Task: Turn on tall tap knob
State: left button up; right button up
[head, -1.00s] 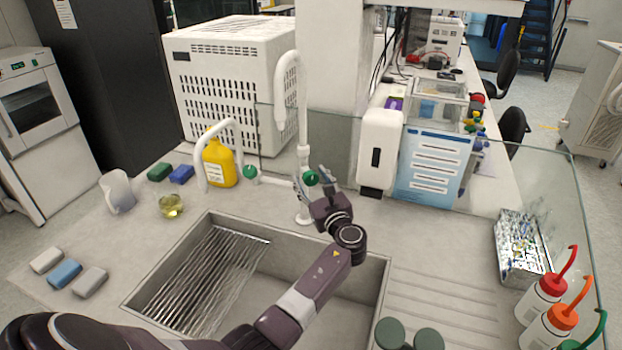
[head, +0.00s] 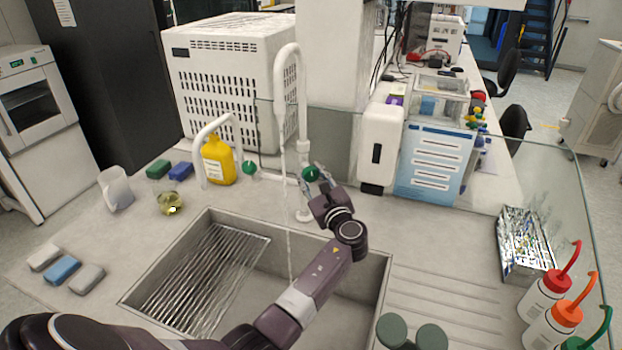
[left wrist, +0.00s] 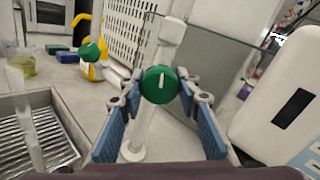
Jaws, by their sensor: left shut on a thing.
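The tall tap (head: 303,110) is a white gooseneck behind the sink, with a round green knob (head: 310,173) low on its column. A thin stream of water (head: 288,220) falls from its spout into the sink. My left gripper (head: 316,181) is at the knob, coming from the front. In the left wrist view the green knob (left wrist: 160,84), with a white upright mark on its face, sits between the fingertips of my left gripper (left wrist: 161,90). The gripper is shut on the knob. My right gripper is not in view.
A shorter white tap (head: 215,127) with its own green knob (head: 249,168) stands to the left, by a yellow bottle (head: 218,160). The sink (head: 375,290) lies below my left arm. A white dispenser (head: 381,145) and a glass panel (head: 470,165) are to the right.

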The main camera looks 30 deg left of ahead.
pick_arm(q)
jog(key=n+b, duration=0.1)
jog(key=n, duration=0.1)
jog(key=n+b, duration=0.3)
jog(key=b, duration=0.1)
jog(key=shift+f+n, duration=0.25)
jog(key=shift+n, duration=0.15)
jog(key=shift+r+n+b, duration=0.15)
jog(key=shift+n+b, duration=0.95)
jog(key=o, duration=1.2)
jog(key=shift+r, duration=0.1)
jog(key=shift+d, duration=0.1)
jog(key=v, duration=1.2)
